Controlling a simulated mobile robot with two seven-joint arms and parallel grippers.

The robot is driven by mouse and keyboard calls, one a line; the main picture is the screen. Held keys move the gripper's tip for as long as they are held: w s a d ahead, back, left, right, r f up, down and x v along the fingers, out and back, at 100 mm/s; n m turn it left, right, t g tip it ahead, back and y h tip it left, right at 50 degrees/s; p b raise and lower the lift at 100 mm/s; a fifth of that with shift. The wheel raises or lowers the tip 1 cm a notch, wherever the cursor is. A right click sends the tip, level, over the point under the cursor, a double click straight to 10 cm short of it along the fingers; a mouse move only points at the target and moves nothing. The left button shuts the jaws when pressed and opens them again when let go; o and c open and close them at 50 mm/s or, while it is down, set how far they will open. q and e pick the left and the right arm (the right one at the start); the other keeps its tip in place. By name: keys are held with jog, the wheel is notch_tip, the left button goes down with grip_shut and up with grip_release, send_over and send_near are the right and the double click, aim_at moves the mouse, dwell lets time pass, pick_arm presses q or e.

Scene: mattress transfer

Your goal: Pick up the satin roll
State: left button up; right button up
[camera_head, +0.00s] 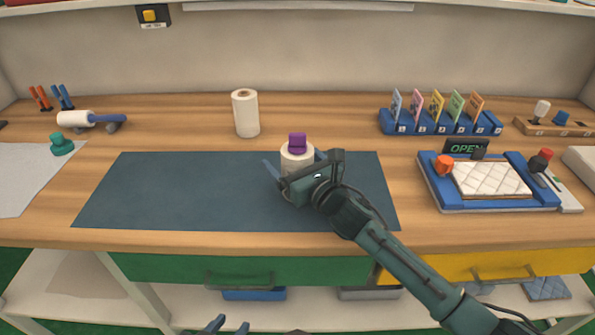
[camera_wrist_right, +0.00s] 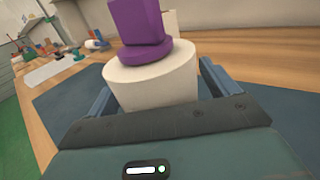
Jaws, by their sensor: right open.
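A cream cylinder (camera_head: 290,161), which looks like a roll, stands upright on the dark mat with a purple block-shaped piece (camera_head: 297,142) on top. It also shows in the right wrist view (camera_wrist_right: 150,82). My right gripper (camera_head: 296,172) is open, with one finger on each side of the cylinder. I cannot tell whether the fingers touch it. A second, taller white roll (camera_head: 245,114) stands upright on the wood behind the mat. No label shows which one is satin. My left gripper (camera_head: 228,327) is at the bottom edge, fingertips apart, mostly out of view.
The dark mat (camera_head: 150,190) is otherwise bare. A blue tray (camera_head: 435,196) with a quilted white pad is at right. A blue card rack (camera_head: 440,126) stands behind it. A lint-roller-like tool (camera_head: 85,119) and a green stamp (camera_head: 62,145) are at left.

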aim_at(299, 143)
jog(key=shift+c, duration=0.4)
jog(key=c, duration=1.2)
notch_tip(299, 143, up, 9)
jog(key=shift+p, duration=0.8)
jog(key=shift+r, duration=0.55)
pick_arm(q)
jog(key=shift+s+r, duration=0.1)
jog(key=shift+r, duration=0.3)
jog(key=shift+a+f, duration=0.1)
pick_arm(e)
jog(key=shift+f, duration=0.1)
jog(key=shift+f, duration=0.15)
jog(key=shift+f+b, duration=0.45)
jog(key=shift+f, duration=0.05)
pick_arm(q)
jog(key=shift+f+b, duration=0.6)
jog(key=shift+b, duration=0.25)
pick_arm(e)
jog(key=shift+f, duration=1.2)
